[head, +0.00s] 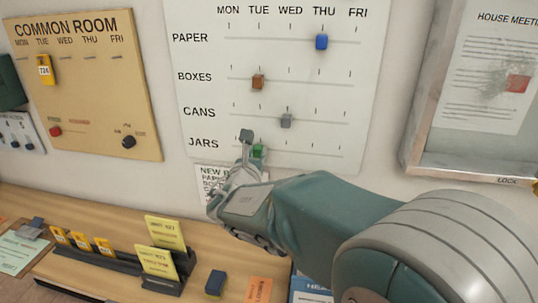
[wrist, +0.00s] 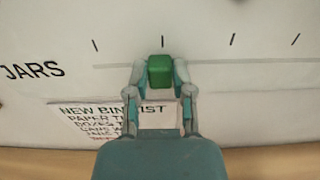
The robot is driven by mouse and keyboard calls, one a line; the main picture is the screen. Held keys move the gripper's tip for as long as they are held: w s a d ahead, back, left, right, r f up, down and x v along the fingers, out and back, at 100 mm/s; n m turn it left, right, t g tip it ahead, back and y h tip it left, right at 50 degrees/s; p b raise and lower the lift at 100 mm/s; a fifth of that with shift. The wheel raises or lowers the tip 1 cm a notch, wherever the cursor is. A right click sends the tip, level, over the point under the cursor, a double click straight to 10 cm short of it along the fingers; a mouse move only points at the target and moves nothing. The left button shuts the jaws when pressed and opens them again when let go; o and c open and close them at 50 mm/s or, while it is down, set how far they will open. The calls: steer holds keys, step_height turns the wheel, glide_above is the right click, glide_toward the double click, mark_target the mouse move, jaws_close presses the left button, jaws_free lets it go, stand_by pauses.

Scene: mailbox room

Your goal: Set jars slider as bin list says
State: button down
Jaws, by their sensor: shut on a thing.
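The green jars slider (head: 259,151) sits on the JARS track, the bottom row of the white board (head: 360,110). My gripper (head: 252,147) is around it, and in the wrist view the fingers (wrist: 160,78) are shut on the green block (wrist: 160,70). The block is just below the second tick from the left, the TUE column. The bin list paper (wrist: 80,115) hangs under the board, headed NEW BIN LIST; its line ends are hidden behind my gripper. It shows partly in the head view (head: 209,180).
The blue paper slider (head: 321,42) is at THU, the brown boxes slider (head: 257,82) at TUE, the grey cans slider (head: 286,120) at WED. The yellow Common Room board (head: 90,95) is left, a framed notice case (head: 425,130) right. A wooden counter (head: 120,215) with cards runs below.

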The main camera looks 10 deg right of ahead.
steer(key=shift+d, duration=0.1)
steer(key=shift+c, duration=2.4)
jaws_free()
steer(key=v, duration=1.2)
steer(key=shift+f, duration=0.1)
